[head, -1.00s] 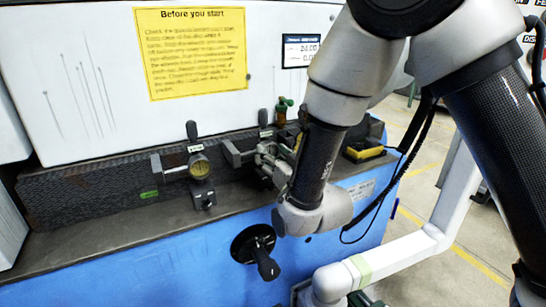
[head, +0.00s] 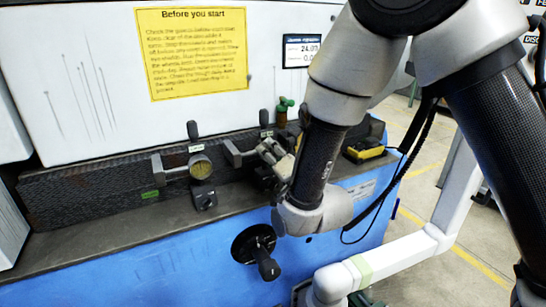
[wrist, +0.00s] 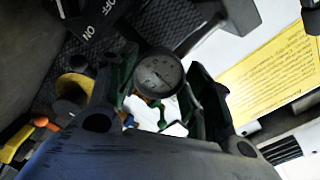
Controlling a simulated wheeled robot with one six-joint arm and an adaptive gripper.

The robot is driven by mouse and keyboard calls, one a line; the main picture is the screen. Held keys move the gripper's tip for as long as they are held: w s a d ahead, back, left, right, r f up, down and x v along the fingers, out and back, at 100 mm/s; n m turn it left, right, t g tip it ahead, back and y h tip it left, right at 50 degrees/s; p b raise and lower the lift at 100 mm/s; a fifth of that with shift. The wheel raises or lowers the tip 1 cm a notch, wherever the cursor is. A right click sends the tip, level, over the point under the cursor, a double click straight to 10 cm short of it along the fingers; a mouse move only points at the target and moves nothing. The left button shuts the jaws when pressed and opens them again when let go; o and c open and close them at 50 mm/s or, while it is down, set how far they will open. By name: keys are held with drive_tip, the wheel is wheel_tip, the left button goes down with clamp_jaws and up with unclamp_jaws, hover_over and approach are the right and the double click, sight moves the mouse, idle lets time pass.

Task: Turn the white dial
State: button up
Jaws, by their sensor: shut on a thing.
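The white dial (wrist: 159,75) is a round gauge with a pale, greyish face and a dark rim. In the wrist view it sits between the tips of my gripper (wrist: 160,80), whose dark fingers lie on both sides of it. My gripper is shut on it, though the exact contact is hard to see. In the head view my gripper (head: 276,158) is at the dark ledge of the machine, right of the middle, and hides the dial.
A yellow-faced gauge (head: 201,167) is left of my gripper, with a black switch (head: 203,198) below it. A black hand crank (head: 258,252) stands out from the blue front. A yellow-black object (head: 364,150) lies right of my arm. A yellow notice (head: 197,52) is above.

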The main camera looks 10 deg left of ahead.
drive_tip(key=shift+m, duration=0.5)
idle(0.3)
drive_tip(key=o, duration=1)
drive_tip(key=shift+o, duration=0.2)
drive_tip(key=v, duration=0.7)
drive_tip(key=shift+s+d, duration=0.2)
